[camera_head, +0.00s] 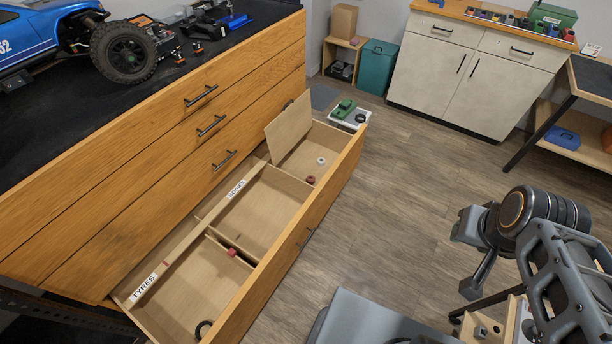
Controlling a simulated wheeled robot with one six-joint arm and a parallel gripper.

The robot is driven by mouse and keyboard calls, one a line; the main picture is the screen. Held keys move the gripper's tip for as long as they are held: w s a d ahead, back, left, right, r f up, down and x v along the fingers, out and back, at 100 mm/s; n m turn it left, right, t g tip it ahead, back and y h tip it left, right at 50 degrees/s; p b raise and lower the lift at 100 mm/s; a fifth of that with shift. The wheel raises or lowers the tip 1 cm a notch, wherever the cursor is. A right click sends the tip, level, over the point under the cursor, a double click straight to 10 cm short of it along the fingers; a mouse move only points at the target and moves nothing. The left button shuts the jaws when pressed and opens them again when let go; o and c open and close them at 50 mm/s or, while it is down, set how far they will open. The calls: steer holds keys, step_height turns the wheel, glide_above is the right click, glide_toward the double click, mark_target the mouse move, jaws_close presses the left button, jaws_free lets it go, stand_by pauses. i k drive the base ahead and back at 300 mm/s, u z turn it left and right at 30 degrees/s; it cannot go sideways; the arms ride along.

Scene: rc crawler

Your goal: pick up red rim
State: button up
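A small red, rim-like part (232,252) lies in the open drawer, by the divider beside the compartment labelled TYRES. Another small reddish part (311,180) lies in the far compartment, near a small white ring-shaped part (321,161). Both red parts are too small to tell which is a rim. My gripper (470,258) is at the right, outside the drawer and well away from these parts. Its two fingers stand apart with nothing seen between them.
The open drawer (258,295) has low dividers and a tilted wooden panel (289,128) at its far end. A black ring (203,329) lies in the near compartment. A blue truck (45,38) stands on the bench above. The floor (400,170) right of the drawer is clear.

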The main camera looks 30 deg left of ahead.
mark_target(311, 182)
steer(key=u, duration=0.6)
steer(key=i, duration=0.8)
steer(key=z, duration=1)
steer(key=i, duration=1.95)
steer(key=u, duration=3.2)
steer(key=i, duration=0.5)
